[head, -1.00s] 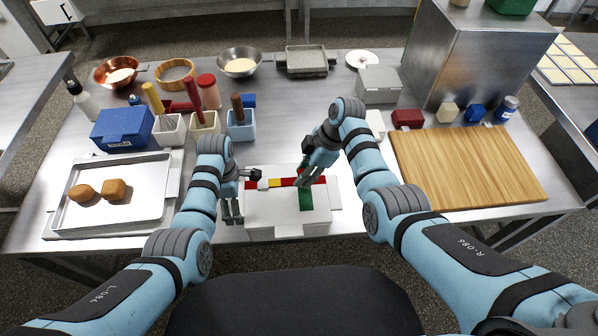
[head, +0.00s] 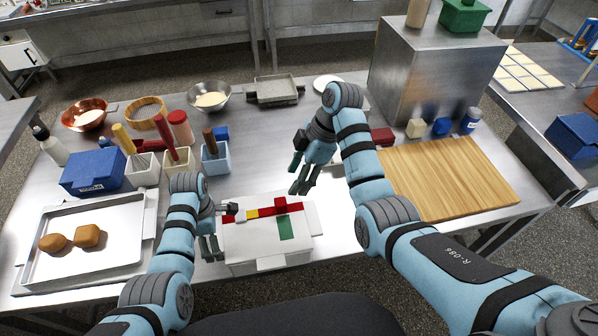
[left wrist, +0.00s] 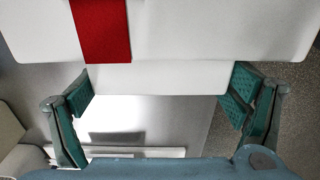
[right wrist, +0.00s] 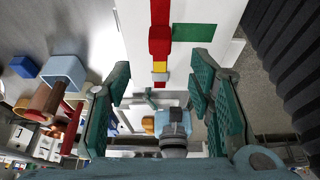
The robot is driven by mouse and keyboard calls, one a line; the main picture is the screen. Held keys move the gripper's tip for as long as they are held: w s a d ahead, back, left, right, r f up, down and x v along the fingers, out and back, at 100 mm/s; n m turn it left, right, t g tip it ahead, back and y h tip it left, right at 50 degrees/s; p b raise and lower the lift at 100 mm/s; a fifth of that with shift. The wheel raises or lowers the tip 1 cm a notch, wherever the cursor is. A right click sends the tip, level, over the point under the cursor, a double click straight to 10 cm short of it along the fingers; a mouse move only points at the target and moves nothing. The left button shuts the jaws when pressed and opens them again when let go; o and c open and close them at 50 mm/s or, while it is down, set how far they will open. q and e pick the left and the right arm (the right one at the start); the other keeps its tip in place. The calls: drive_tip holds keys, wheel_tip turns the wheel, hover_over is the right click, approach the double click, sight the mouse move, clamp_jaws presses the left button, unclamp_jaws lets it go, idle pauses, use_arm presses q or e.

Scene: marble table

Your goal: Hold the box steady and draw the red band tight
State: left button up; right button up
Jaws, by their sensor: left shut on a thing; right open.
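The white box (head: 268,262) stands near the front edge of the table. A red band (head: 296,207) with a yellow section and a raised red piece lies across its top. A green patch (head: 286,228) is on the lid in front of the band. My left gripper (head: 224,230) is shut on the box's left end; the left wrist view shows the band (left wrist: 103,30) reaching the lid's edge between its pads. My right gripper (head: 300,190) is open and empty, above and behind the box's right part. The right wrist view shows the band (right wrist: 160,42) beyond its fingers.
A tray with two brown buns (head: 88,236) lies left. A blue box (head: 92,174) and several small bins with upright tools stand behind it. A wooden board (head: 450,178) lies right, before a large metal box (head: 440,65). Bare table shows between my right gripper and the board.

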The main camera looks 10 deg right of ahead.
drive_tip(key=shift+d+r, duration=0.3)
drive_tip(key=shift+r, duration=0.35)
use_arm(q)
drive_tip(key=o, duration=1.3)
wheel_tip(320, 180, up, 12)
drive_tip(key=shift+d+f, duration=0.1)
use_arm(e)
drive_tip(key=shift+f, duration=0.1)
